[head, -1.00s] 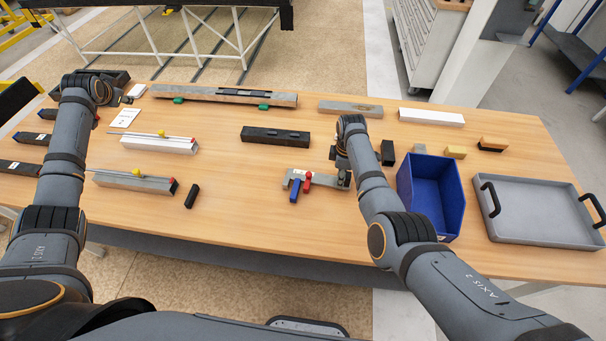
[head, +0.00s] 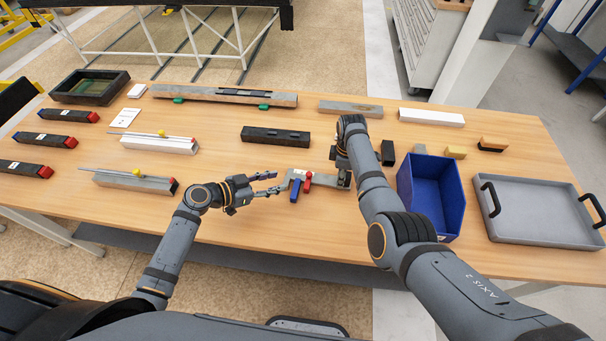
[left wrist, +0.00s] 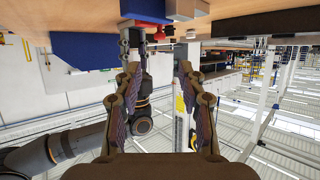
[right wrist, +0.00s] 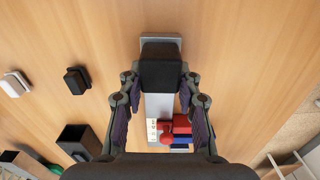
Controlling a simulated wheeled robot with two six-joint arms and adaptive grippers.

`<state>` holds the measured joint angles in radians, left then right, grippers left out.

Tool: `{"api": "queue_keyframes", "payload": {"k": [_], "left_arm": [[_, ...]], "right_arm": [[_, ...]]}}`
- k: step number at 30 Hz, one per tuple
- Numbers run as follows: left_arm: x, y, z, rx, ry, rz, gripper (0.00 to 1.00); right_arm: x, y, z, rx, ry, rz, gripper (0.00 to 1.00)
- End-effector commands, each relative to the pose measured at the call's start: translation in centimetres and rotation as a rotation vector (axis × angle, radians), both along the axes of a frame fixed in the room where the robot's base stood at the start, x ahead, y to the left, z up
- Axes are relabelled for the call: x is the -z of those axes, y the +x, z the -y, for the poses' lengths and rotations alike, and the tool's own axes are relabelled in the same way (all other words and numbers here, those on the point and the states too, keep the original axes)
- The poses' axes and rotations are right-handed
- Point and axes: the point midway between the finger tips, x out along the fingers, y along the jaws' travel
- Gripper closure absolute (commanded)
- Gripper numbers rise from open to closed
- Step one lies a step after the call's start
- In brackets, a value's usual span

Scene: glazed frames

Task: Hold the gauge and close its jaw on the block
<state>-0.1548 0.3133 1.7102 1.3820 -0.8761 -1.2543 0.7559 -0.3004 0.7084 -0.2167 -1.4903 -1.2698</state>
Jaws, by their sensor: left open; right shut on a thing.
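The gauge (head: 298,173) is a grey flat bar lying near the table's front, with a red knob and a red piece (head: 307,183). A blue piece (head: 296,190) stands beside the red one; I cannot tell whether it is the block or part of the gauge. My right gripper (head: 343,168) is shut on the gauge's right end. In the right wrist view its fingers (right wrist: 158,95) flank a black part on the grey bar. My left gripper (head: 273,184) is open and empty, just left of the gauge; its fingers (left wrist: 155,55) show apart in the left wrist view.
A blue bin (head: 432,195) and a grey handled tray (head: 545,212) stand right of my right arm. A dark block (head: 275,135) lies behind the gauge. Two pale bars (head: 135,182) with rods lie left. A dark tray (head: 90,88) stands at the back left.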

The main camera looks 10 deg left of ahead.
Motion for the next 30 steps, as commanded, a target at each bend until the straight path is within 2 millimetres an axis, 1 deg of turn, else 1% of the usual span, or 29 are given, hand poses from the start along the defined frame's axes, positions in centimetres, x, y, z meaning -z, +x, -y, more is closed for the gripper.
{"api": "queue_keyframes", "payload": {"k": [4, 9, 12, 15, 20, 27, 28, 30], "left_arm": [[0.9, 1.7, 2.1, -0.001, -0.008, 0.0, 0.6], [2.5, 4.2, 4.8, -0.001, -0.006, -0.001, 0.6], [3.2, 5.3, 6.3, 0.001, -0.005, -0.002, 0.6], [3.8, 6.2, 7.2, 0.0, -0.003, -0.002, 0.6], [4.3, 6.8, 8.0, 0.001, -0.001, -0.001, 0.6], [4.3, 6.9, 8.0, 0.001, 0.0, -0.002, 0.6], [4.3, 6.9, 8.0, 0.001, 0.0, -0.002, 0.62], [4.3, 6.9, 8.0, 0.001, 0.0, -0.002, 0.72]], "right_arm": [[0.2, 0.0, 0.1, 0.002, -0.002, 0.0, 1.0], [0.1, 0.0, 0.1, 0.001, -0.002, 0.001, 1.0], [0.1, 0.0, 0.1, 0.001, -0.002, 0.001, 1.0], [0.1, 0.0, 0.1, 0.001, -0.002, 0.001, 1.0], [0.1, 0.0, 0.1, 0.001, -0.002, 0.0, 1.0], [0.1, 0.0, 0.1, 0.001, -0.002, 0.0, 1.0], [0.1, 0.0, 0.1, 0.001, -0.002, 0.0, 1.0], [0.1, 0.0, 0.1, 0.001, -0.002, 0.0, 1.0]]}}
